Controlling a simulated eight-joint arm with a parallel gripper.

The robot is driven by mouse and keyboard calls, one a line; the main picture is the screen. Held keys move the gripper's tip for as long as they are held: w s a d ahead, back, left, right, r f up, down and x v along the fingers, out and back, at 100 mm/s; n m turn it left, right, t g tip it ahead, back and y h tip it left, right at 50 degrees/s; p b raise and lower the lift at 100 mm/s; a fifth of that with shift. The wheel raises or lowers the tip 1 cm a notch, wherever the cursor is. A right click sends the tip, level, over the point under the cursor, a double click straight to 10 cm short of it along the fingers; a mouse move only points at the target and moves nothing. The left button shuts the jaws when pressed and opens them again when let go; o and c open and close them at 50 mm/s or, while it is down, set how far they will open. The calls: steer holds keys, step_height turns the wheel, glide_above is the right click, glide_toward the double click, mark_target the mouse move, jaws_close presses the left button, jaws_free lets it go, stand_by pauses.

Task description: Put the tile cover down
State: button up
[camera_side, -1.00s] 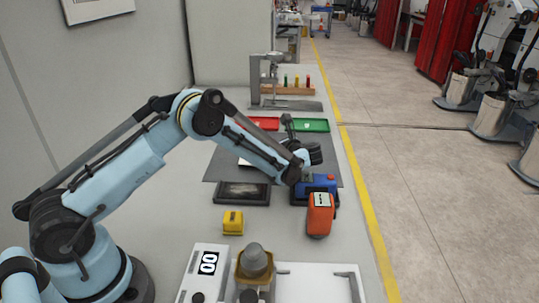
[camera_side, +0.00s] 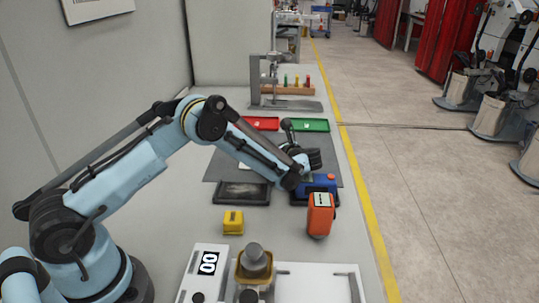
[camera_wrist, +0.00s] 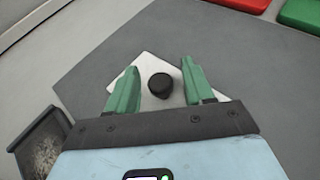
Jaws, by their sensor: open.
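In the wrist view the tile cover, a white square plate (camera_wrist: 150,68) with a round black knob (camera_wrist: 160,86), rests on the grey mat (camera_wrist: 230,68). My gripper (camera_wrist: 160,65) has its two green fingers spread, one on each side of the knob, with visible gaps between them and the knob. The fingers and gripper body hide part of the plate. I cannot tell whether a tile lies under it. In the side view my forearm hides most of the plate and the fingers.
A dark tray (camera_side: 242,192) lies left of my wrist, and a blue device (camera_side: 319,182) sits close to its right. An orange device (camera_side: 320,214) and a yellow block (camera_side: 233,222) stand nearer. Red (camera_side: 262,124) and green (camera_side: 311,125) trays lie behind.

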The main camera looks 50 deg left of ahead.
steer(key=v, duration=0.4)
steer(key=shift+d+r, duration=0.25)
steer(key=shift+d, duration=0.1)
steer(key=s+d+r+n+t+h, duration=0.15)
steer(key=s+r+n+h, duration=0.25)
steer(key=r, duration=0.8)
steer(key=s+d+n+t+h, duration=0.2)
steer(key=s+d+n+h, duration=0.2)
steer(key=s+n, duration=0.3)
steer(key=s+d+n+t+h, duration=0.3)
steer(key=s+d+n+h, duration=0.2)
steer(key=s, duration=0.5)
steer(key=shift+d+f+n+t+h, duration=0.3)
steer(key=shift+d+f+n+t, duration=0.1)
steer(key=shift+n, duration=0.6)
